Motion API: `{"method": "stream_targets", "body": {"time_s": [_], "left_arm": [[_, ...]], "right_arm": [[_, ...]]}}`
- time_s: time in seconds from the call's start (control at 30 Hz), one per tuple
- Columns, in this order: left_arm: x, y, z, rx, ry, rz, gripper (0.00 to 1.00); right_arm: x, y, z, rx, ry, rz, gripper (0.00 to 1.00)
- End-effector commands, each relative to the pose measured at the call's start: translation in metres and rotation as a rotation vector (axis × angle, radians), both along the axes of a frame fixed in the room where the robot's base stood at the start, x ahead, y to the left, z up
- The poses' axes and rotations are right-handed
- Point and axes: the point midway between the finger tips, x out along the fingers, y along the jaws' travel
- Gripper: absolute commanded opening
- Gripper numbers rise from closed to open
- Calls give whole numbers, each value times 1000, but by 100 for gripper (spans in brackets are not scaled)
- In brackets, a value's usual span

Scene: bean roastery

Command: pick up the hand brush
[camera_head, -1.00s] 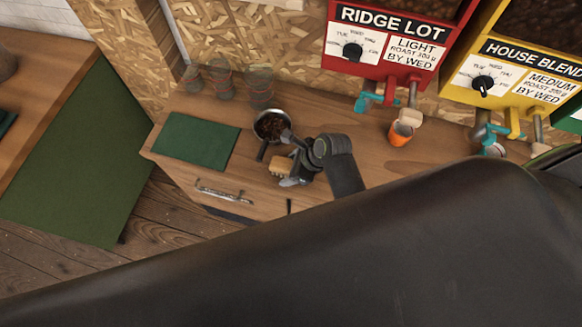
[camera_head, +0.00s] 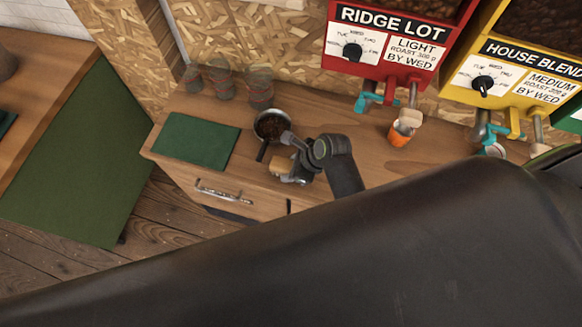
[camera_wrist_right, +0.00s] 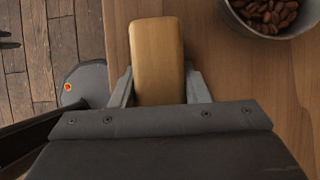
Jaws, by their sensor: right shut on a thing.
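The hand brush has a light wooden back, seen in the right wrist view (camera_wrist_right: 156,55) between the two grey fingers. In the head view the brush (camera_head: 281,165) sits at the counter's front part, just right of the bean pan's handle. My right gripper (camera_head: 293,171) is shut on the brush; its fingers (camera_wrist_right: 158,88) lie along both sides of the wooden block. The bristles are hidden. I cannot tell whether the brush touches the counter. My left gripper is not in view.
A metal pan of beans (camera_head: 270,124) stands close behind the brush. A green mat (camera_head: 195,142) lies to the left. Several cups (camera_head: 225,82) stand at the back. An orange cup (camera_head: 399,138) is at the right, below the red dispenser (camera_head: 385,75). A drawer handle (camera_head: 224,194) is on the counter front.

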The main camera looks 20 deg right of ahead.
Motion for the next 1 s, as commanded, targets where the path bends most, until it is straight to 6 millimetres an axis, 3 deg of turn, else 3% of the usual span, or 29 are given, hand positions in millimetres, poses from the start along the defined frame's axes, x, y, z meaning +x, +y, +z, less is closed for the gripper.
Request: {"method": "stream_targets", "body": {"time_s": [0.37, 0.8, 1.0], "left_arm": [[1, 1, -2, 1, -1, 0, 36], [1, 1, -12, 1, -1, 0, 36], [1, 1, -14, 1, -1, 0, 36]], "right_arm": [[1, 1, 13, 0, -3, 0, 17], [1, 0, 85, 0, -5, 0, 17], [1, 0, 103, 1, -2, 0, 17]]}}
